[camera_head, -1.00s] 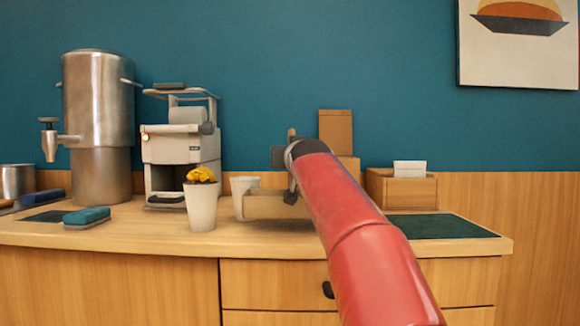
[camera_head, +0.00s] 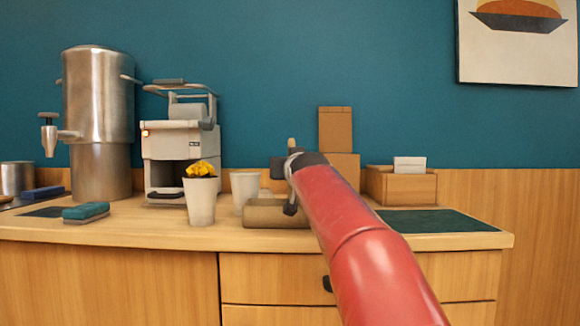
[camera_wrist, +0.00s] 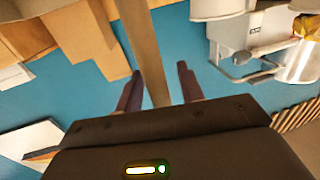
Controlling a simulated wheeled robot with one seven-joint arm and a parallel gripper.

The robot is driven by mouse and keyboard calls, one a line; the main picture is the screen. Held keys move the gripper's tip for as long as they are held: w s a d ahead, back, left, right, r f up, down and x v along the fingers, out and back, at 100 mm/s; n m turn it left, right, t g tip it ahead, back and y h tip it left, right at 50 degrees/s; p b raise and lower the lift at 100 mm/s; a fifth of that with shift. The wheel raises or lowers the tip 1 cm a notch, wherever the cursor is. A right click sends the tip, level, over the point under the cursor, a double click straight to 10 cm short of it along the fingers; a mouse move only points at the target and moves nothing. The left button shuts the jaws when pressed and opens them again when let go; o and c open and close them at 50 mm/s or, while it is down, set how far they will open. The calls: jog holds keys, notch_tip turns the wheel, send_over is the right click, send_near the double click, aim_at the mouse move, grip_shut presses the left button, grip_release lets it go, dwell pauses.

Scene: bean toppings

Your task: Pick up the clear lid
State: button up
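I cannot make out a clear lid in either view. My gripper (camera_head: 290,190) is at the end of my red arm, over the counter, seen partly from behind in the head view. In the wrist view its two dark fingers (camera_wrist: 157,75) stand apart, with a wooden stick (camera_wrist: 146,50) between them. Teal wall shows between the stick and the right finger; whether the stick is gripped is unclear. In the head view, a short stick end (camera_head: 291,143) rises above the gripper, and a thick wooden bar (camera_head: 270,213) is below it, close to the counter top.
A machine (camera_head: 180,145), a steel urn (camera_head: 97,110) and a teal sponge (camera_head: 86,211) are further left. A wooden box (camera_head: 402,187) and dark mat (camera_head: 435,221) are right.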

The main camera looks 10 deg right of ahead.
jog(key=shift+r, duration=0.1)
jog(key=shift+s+r, duration=0.1)
jog(key=shift+r, duration=0.05)
jog(key=s+b, duration=0.2)
jog(key=s, duration=1)
jog(key=shift+a, duration=0.4)
